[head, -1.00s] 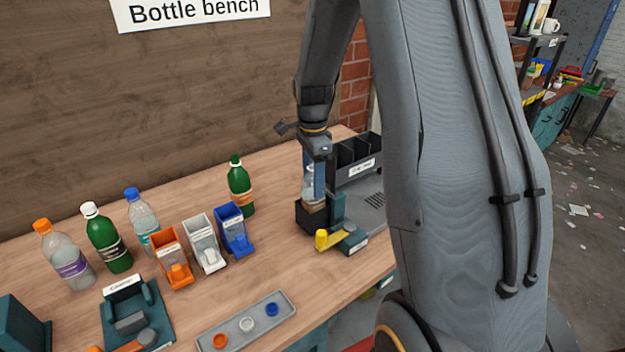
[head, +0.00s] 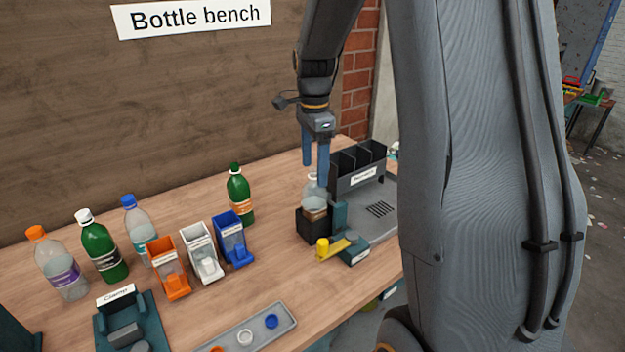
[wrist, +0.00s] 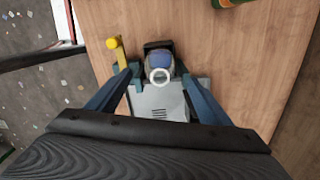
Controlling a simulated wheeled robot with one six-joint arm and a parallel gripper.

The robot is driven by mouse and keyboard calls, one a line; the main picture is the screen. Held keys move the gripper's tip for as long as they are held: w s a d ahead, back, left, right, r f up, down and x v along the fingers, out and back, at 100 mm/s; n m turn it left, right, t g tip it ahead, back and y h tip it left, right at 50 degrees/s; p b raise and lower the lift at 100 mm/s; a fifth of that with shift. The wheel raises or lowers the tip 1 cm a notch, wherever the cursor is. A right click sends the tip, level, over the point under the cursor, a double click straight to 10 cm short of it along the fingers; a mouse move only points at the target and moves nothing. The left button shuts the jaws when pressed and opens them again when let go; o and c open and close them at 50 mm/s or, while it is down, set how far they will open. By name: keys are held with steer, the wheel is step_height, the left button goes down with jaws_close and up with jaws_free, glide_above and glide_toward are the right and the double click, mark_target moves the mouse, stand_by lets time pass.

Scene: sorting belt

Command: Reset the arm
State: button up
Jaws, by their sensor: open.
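My gripper (head: 315,160) is open and empty, with its two blue fingers pointing down above a clear bottle (head: 313,187). The bottle stands in a dark holder (head: 312,228) at the right part of the bench. In the wrist view the bottle (wrist: 160,72) shows from above, with a pale open-looking ring at its top, between and beyond the spread fingers (wrist: 158,90). The fingertips are apart from the bottle in the head view.
A yellow-handled lever (head: 325,248) is beside the holder, and a dark divided bin (head: 357,178) stands behind it. Several capped bottles (head: 103,247), three coloured dispensers (head: 200,255), a teal fixture (head: 125,330) and a grey cap tray (head: 285,318) are to the left.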

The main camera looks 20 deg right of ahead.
steer(key=shift+r, duration=0.4)
steer(key=s+a+f+n+b, duration=0.1)
steer(key=s+a+f+n, duration=0.2)
steer(key=s+n, duration=0.3)
steer(key=s+a+f+n+t+b, duration=0.1)
steer(key=s+a+f+n, duration=0.2)
steer(key=s+n, duration=0.3)
steer(key=s+a+f+n, duration=0.3)
steer(key=s+a+n, duration=0.2)
steer(key=s+n, duration=0.1)
steer(key=shift+a+n+b, duration=0.15)
steer(key=shift+n+b, duration=0.25)
